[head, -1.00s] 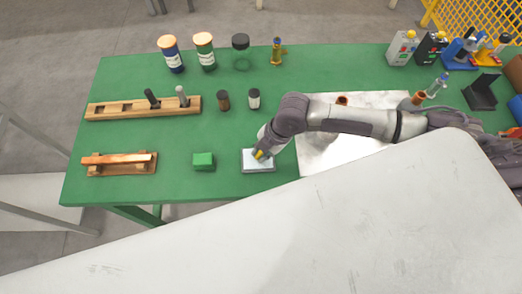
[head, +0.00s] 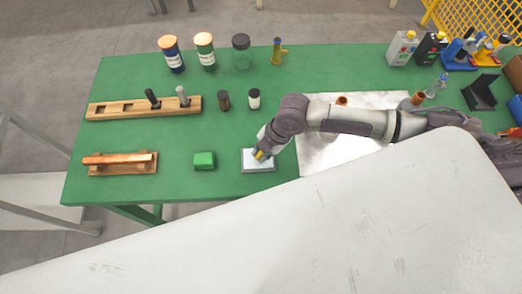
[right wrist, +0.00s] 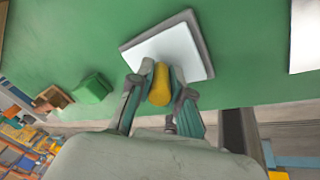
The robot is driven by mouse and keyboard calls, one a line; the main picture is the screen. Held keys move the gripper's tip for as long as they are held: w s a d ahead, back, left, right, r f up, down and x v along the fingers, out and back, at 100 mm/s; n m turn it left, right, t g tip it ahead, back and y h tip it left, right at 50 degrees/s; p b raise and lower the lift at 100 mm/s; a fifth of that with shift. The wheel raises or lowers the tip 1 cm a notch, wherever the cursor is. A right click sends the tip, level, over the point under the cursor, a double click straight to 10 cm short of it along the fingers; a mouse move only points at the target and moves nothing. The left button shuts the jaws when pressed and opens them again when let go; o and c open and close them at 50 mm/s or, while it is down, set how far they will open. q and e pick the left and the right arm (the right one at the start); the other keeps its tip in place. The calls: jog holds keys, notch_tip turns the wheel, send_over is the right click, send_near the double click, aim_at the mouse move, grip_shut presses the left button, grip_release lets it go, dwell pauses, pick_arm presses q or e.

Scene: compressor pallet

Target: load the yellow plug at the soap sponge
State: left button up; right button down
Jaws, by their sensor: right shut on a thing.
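My right gripper (head: 261,155) is shut on the yellow plug (right wrist: 160,84), which sits between the two fingers in the right wrist view. In the head view only a small bit of yellow shows at the fingertips. The fingers are over the soap sponge, a pale pad in a grey tray (head: 258,167); it also shows in the right wrist view (right wrist: 178,48), just beyond the fingertips. I cannot tell whether the plug touches the pad. A green block (head: 204,161) lies left of the tray. My left gripper is not in view.
A wooden rack (head: 120,109) with two upright pins stands to the left. A copper bar on a wooden stand (head: 120,162) lies at front left. Two small bottles (head: 254,99) (head: 223,100) stand behind the tray. A pale metal sheet (head: 320,155) lies under my right arm.

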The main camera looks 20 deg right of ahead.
jog(key=shift+r+p, duration=3.35)
jog(key=shift+r, duration=0.15)
jog(key=shift+f, duration=0.1)
jog(key=shift+w+a+r+m+b, duration=0.2)
jog(key=shift+w+r+m+b, duration=0.1)
jog(key=shift+w+r+b, duration=0.1)
jog(key=d+r+m+h+b, duration=0.3)
jog(key=r+m, duration=0.5)
jog(key=m, duration=0.3)
jog(key=w+d+r+m+t+h+b, duration=0.1)
jog(key=d+r+m+h+b, duration=0.2)
jog(key=r+m+b, duration=0.3)
notch_tip(320, 180, up, 3)
jog(key=m, duration=0.6)
jog(key=shift+d+t+h, duration=0.3)
jog(key=shift+d, duration=0.05)
